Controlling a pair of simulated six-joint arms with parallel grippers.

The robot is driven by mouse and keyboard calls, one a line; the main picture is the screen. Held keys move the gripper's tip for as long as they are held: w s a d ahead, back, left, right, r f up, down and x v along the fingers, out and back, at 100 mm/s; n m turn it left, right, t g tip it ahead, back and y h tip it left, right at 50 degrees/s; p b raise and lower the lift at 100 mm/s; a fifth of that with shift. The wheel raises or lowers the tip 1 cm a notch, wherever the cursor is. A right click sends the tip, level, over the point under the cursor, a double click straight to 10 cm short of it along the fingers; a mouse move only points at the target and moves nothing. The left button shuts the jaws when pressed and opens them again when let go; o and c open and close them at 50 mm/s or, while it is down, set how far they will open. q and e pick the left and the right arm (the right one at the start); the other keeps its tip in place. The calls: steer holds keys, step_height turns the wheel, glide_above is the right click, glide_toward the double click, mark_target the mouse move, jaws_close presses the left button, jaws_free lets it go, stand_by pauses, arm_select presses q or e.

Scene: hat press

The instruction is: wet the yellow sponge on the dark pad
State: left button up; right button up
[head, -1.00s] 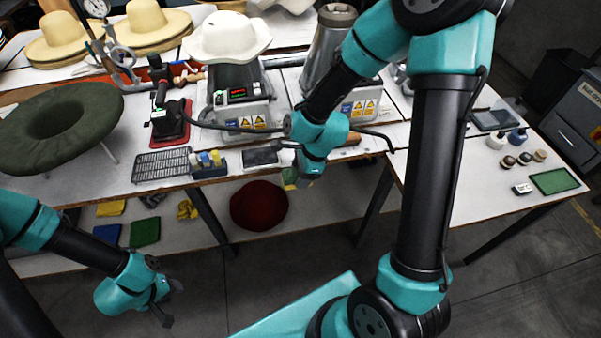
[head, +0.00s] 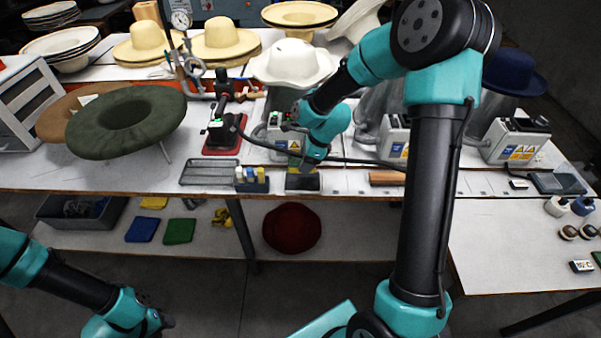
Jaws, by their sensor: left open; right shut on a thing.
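The dark pad (head: 302,184) lies at the front edge of the bench, right of a small rack of bottles. My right gripper (head: 307,162) is over the pad and shut on the yellow sponge (head: 294,170). The sponge is mostly hidden by the gripper and shows as a small yellow patch at the pad's back part. I cannot tell whether it touches the pad or hangs just above it. My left gripper (head: 166,322) is open and empty, low in front of the bench at the lower left.
A bottle rack (head: 251,180) and a wire grid (head: 209,171) sit left of the pad. A hot iron-like tool stands on a red mat (head: 222,137). A steamer with a white hat (head: 292,65) is behind. A wooden roller (head: 386,178) lies right. A cable crosses behind the gripper.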

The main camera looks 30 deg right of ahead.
mark_target(302, 181)
steer(key=shift+d, duration=0.1)
stand_by(0.3)
steer(key=shift+f, duration=3)
steer(key=shift+f, duration=0.6)
stand_by(0.4)
steer(key=shift+r, duration=0.1)
steer(key=shift+r, duration=3.45)
